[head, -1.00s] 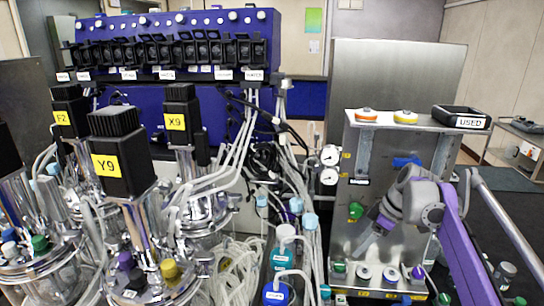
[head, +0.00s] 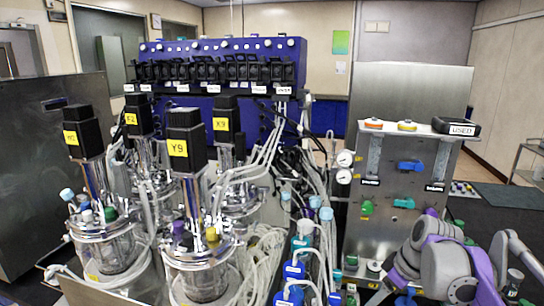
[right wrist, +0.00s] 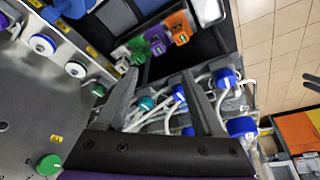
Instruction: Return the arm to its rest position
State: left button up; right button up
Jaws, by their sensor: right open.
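My right arm, purple and grey, comes in at the lower right of the head view, in front of the lower part of the steel panel (head: 395,155). Its jaws are not clear there. In the right wrist view my right gripper (right wrist: 158,74) is open, with two grey fingers apart and nothing held between them. Behind the fingers are blue-capped bottles (right wrist: 242,127) and pale tubing. My left gripper is not in view.
Glass bioreactors with black motors, one labelled Y9 (head: 186,145), stand at left and centre. A blue pump rack (head: 220,48) is behind them. A black USED tray (head: 456,127) sits on the steel panel's top. Open floor with a dark mat (head: 510,195) lies at right.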

jog(key=s+a+f+m+t+h, duration=0.1)
jog(key=s+a+f+m, duration=0.2)
jog(key=s+f, duration=0.4)
jog(key=s+a+f+m+t+h, duration=0.1)
jog(key=s+a+f+m, duration=0.3)
jog(key=s, duration=1)
notch_tip(320, 180, down, 4)
jog(key=shift+s+a+r+m+t, duration=0.2)
jog(key=shift+s+a+m+t, duration=0.1)
jog(key=shift+m+t, duration=0.1)
